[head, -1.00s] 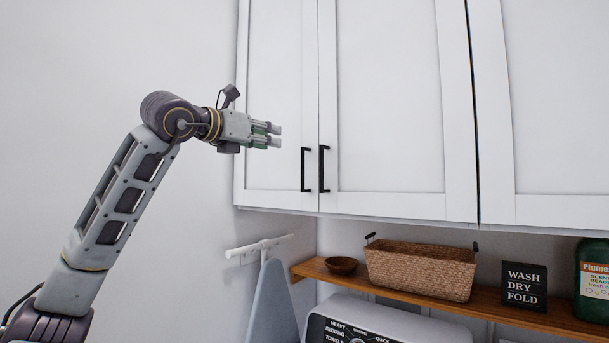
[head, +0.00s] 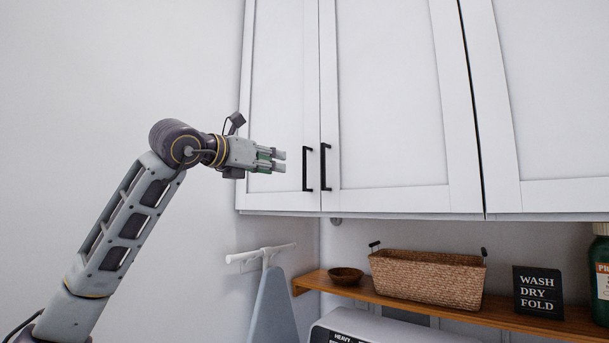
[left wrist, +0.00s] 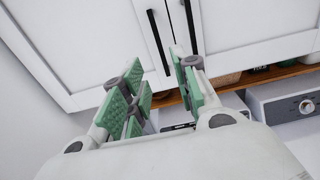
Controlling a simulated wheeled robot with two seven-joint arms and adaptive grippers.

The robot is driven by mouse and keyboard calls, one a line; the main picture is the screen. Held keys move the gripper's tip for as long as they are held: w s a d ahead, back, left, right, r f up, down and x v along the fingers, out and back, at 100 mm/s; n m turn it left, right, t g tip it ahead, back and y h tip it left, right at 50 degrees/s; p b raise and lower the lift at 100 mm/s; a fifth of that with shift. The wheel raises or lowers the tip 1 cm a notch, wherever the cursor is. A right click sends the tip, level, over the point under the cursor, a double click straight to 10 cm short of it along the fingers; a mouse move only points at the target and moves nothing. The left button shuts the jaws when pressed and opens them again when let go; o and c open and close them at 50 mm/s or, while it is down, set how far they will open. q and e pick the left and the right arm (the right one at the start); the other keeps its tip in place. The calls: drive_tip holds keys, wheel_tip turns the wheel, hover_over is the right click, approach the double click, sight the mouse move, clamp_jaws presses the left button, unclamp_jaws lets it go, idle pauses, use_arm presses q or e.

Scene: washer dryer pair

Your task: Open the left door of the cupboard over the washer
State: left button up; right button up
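The cupboard's left door (head: 285,80) is a narrow white panel, closed flush beside its neighbour (head: 385,90). Its black bar handle (head: 307,168) is upright near its lower right edge. The neighbour's handle (head: 325,167) stands close beside it. My left gripper (head: 281,161) is in front of the left door, just left of its handle and not touching it. In the left wrist view the fingers (left wrist: 160,85) are apart with nothing between them. Both handles show beyond the fingertips there, the left door's handle (left wrist: 158,40) among them. My right gripper is not in view.
Below the cupboard, a wooden shelf (head: 400,306) holds a small bowl (head: 346,275), a wicker basket (head: 427,279), a sign (head: 538,292) and a green bottle (head: 600,270). An ironing board (head: 272,310) hangs on the left wall. The space before the doors looks clear.

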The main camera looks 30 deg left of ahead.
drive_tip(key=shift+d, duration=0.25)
use_arm(q)
drive_tip(key=shift+w+r, duration=0.1)
drive_tip(key=shift+w, duration=0.05)
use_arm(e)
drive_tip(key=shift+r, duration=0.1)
use_arm(q)
drive_tip(key=p, duration=0.2)
approach(304, 168)
drive_tip(key=w, duration=0.2)
drive_tip(key=w+p, duration=0.1)
drive_tip(key=w, duration=0.3)
drive_tip(key=w+p, duration=0.1)
drive_tip(key=w, duration=0.3)
drive_tip(key=shift+w+d, duration=0.25)
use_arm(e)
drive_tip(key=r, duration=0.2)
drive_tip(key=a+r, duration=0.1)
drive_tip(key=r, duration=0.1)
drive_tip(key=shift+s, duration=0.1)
use_arm(q)
drive_tip(key=shift+c, duration=0.6)
clamp_jaws()
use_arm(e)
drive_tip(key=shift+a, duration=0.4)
